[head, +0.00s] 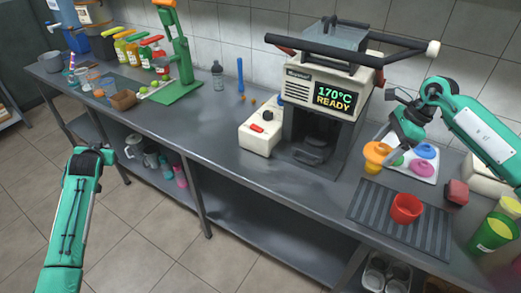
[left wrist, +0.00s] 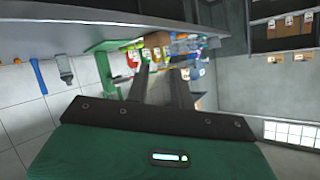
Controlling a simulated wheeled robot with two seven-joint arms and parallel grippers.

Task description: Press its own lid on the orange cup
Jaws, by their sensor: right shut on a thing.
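The gripper partly hides the lid's grip point. Pink and purple lids (head: 424,160) and a green one lie on a white tray (head: 432,178) beside it. My left gripper (head: 93,155) is open and empty in front of the counter at the left; its two separated fingers show in the left wrist view (left wrist: 163,85).
A machine with a "170°C READY" display (head: 335,97) stands left of the mat. A green press (head: 183,70) and bottles crowd the far left. The counter's middle front is clear.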

